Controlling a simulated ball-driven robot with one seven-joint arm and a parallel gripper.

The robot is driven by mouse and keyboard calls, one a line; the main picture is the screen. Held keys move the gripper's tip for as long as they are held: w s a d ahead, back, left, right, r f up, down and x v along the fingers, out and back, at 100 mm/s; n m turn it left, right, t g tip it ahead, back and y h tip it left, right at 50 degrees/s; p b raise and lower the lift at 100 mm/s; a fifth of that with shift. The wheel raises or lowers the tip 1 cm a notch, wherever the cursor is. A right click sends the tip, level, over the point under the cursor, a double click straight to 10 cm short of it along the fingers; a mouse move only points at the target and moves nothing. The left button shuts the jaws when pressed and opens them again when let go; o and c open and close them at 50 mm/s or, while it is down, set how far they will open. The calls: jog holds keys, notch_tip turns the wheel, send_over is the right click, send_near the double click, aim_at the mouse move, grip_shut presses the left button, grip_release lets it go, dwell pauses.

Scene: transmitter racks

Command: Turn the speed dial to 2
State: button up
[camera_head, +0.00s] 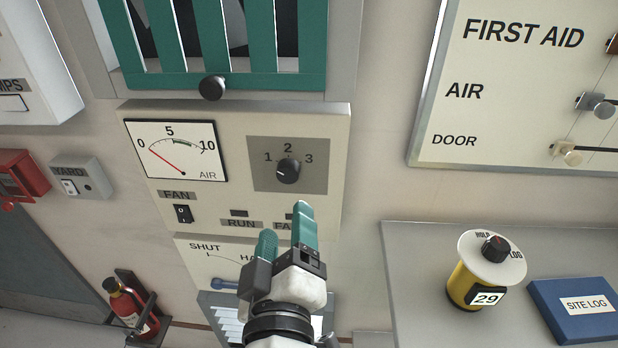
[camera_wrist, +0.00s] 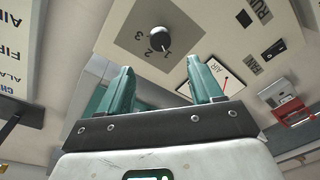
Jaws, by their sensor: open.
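The speed dial (camera_head: 288,171) is a black round knob on a grey square plate marked 1, 2 and 3, on a cream panel. Its pale mark points left, toward the 1. The dial also shows in the wrist view (camera_wrist: 160,38), at the upper middle, with its mark toward the 1. My gripper (camera_head: 285,225) has two teal fingers, spread apart with nothing between them. It is below the dial in the head view and apart from it. In the wrist view the open fingers (camera_wrist: 159,68) point up toward the panel, with the dial beyond and between them.
Left of the dial is an AIR gauge (camera_head: 176,151) with its needle near 0. A FAN rocker switch (camera_head: 183,213) is below the gauge. A teal slatted grille (camera_head: 215,50) with a black knob (camera_head: 212,88) is above. A grey counter (camera_head: 420,290) with a yellow timer (camera_head: 465,288) stands right.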

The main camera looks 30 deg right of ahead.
aim_at(289, 178)
jog(key=p+x, duration=0.2)
jog(key=x, duration=0.6)
jog(key=shift+w+d, duration=0.2)
jog(key=shift+x, duration=0.8)
jog(key=shift+f, duration=0.1)
jog(key=c, duration=1.1)
